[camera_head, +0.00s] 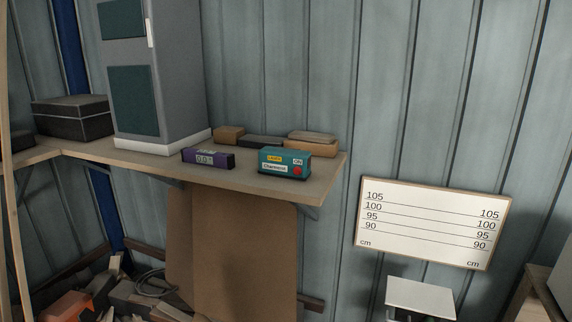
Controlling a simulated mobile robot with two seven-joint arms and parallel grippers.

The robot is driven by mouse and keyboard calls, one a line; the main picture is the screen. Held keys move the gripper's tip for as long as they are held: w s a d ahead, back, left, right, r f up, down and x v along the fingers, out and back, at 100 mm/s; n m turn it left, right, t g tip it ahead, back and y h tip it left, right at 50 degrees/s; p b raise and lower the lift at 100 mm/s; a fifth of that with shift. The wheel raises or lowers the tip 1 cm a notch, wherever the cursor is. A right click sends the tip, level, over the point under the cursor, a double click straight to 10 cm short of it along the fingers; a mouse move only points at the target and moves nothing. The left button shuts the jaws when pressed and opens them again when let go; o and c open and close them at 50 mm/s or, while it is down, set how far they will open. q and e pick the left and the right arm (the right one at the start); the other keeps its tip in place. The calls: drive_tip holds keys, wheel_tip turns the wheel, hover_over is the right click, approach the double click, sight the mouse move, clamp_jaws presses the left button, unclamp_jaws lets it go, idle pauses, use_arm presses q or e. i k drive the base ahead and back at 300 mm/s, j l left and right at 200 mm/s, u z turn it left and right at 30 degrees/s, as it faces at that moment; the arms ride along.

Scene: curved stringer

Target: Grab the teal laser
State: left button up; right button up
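The teal laser (285,162) is a small box with a yellow label, a white label and a red button on its front. It sits on the wooden shelf (318,182), near the shelf's right end and front edge. A purple box (208,158) stands to its left, apart from it. A light wooden block (312,145) lies just behind it. Neither of my grippers shows in the head view.
A tall grey cabinet (180,75) stands on the shelf to the left, with a black box (73,117) beyond it. A white height chart (432,222) is right of the shelf. Clutter (130,292) lies at lower left.

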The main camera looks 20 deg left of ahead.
sight(277, 161)
drive_tip(key=i+j, duration=0.15)
drive_tip(key=j, duration=0.2)
drive_tip(key=i+j, duration=0.1)
drive_tip(key=j, duration=0.2)
drive_tip(key=i+j, duration=0.15)
drive_tip(key=j, duration=0.2)
drive_tip(key=i+j, duration=0.15)
drive_tip(key=j, duration=0.15)
